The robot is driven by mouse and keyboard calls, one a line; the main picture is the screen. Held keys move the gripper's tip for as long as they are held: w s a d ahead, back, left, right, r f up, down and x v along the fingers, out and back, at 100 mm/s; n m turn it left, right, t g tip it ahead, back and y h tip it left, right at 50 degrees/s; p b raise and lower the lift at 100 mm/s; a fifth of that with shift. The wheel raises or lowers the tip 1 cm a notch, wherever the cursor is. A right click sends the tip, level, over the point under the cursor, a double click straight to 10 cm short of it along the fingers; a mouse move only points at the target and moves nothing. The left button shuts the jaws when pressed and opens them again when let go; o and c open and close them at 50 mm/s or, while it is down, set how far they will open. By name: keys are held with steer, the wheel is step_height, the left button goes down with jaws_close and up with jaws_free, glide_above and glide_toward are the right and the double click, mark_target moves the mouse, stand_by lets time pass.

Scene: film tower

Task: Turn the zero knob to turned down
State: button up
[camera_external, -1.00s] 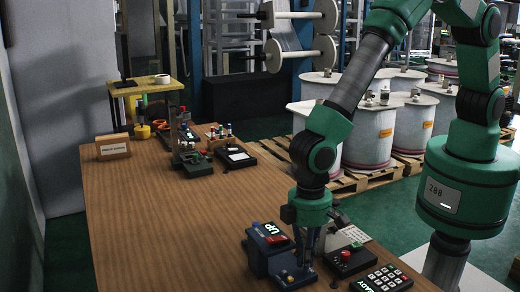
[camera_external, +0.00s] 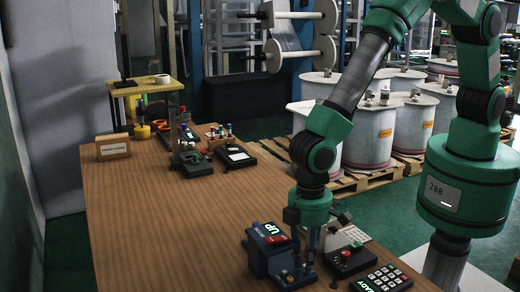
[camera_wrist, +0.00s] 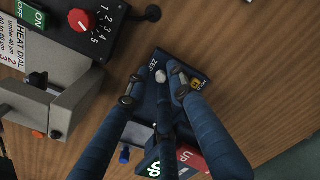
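The zero knob (camera_wrist: 160,76) is a small silver-white cap on a dark panel (camera_wrist: 155,58) beside a partly covered label reading "ZE". The panel is joined to a dark blue box (camera_external: 262,258) with a lit "UP" display (camera_external: 273,233). My gripper (camera_wrist: 156,87) points down over the panel with its dark blue fingers spread apart on either side of the knob. Gaps show between the knob and the fingertips, and nothing is gripped. In the external view my gripper (camera_external: 305,268) reaches the panel at the table's near end; the fingers hide the knob there.
Right of my gripper is a dark box with a red knob (camera_wrist: 80,20) and numbered dial, near a grey heat-dial device (camera_wrist: 45,105). A keypad (camera_external: 382,279) lies nearer the right edge. The wooden table (camera_external: 170,225) is clear to the left.

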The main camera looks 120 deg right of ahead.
steer(key=shift+w+m, duration=0.2)
steer(key=shift+m, duration=0.1)
steer(key=m+b, duration=0.1)
steer(key=m, duration=0.2)
steer(key=shift+m+b, duration=0.3)
steer(key=shift+m, duration=0.1)
steer(key=s+r+m+p, duration=0.1)
steer(key=s+r, duration=0.2)
steer(key=r, duration=1.1)
steer(key=s+d+r+m+t+p, duration=0.1)
steer(key=s+r, duration=0.3)
steer(key=r, duration=1.1)
steer(key=shift+r+m+p, duration=0.15)
steer(key=shift+m+p, duration=0.25)
steer(key=shift+p, duration=0.1)
